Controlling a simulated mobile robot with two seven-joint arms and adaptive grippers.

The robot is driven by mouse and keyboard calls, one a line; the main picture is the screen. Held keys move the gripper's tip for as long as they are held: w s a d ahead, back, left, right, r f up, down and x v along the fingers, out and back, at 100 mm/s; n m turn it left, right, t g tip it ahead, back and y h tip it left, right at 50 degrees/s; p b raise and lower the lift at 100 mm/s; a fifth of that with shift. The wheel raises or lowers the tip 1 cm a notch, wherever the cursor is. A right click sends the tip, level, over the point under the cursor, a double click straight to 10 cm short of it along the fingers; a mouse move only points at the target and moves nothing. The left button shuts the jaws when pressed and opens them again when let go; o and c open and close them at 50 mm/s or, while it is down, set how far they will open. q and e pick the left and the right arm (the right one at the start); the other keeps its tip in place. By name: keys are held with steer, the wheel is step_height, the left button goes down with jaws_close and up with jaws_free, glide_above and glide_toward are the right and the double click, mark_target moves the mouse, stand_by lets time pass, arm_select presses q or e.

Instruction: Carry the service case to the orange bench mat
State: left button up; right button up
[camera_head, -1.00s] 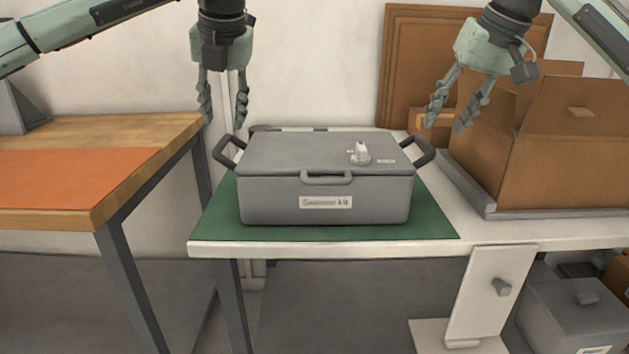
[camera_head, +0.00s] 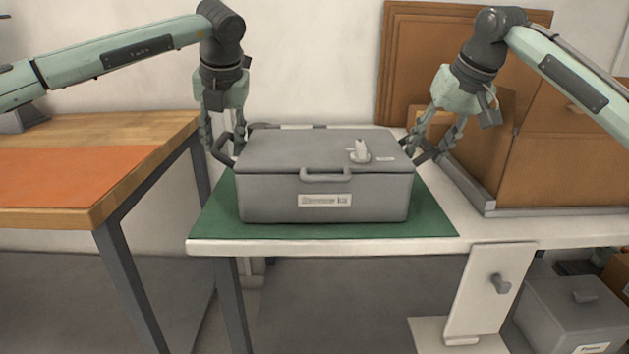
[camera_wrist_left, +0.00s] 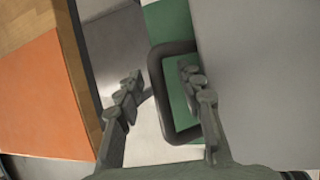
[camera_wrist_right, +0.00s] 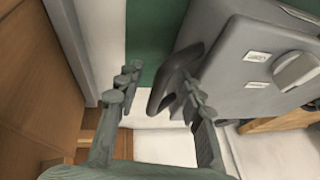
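The grey service case (camera_head: 325,190) sits closed on a green mat (camera_head: 220,222) on the white table. It has a dark side handle at each end and a label on its front. My left gripper (camera_head: 222,142) is open at the left side handle (camera_wrist_left: 157,85); in the left wrist view one finger is outside the handle and the other lies over its opening. My right gripper (camera_head: 432,148) is open at the right side handle (camera_wrist_right: 172,85), with its fingers on either side of it. Neither gripper is closed on a handle. The orange bench mat (camera_head: 75,178) lies on the wooden bench at left.
The wooden bench (camera_head: 150,130) stands left of the white table, with a gap between them. A cardboard box (camera_head: 570,150) stands right of the case, close to my right gripper. The visible part of the orange mat is bare.

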arm_select(q)
steer(key=shift+c, duration=0.6)
arm_select(e)
steer(key=shift+c, duration=0.6)
arm_select(q)
jaws_close()
arm_select(e)
jaws_close()
arm_select(q)
steer(key=shift+r, duration=0.15)
arm_select(e)
steer(key=shift+r, duration=0.15)
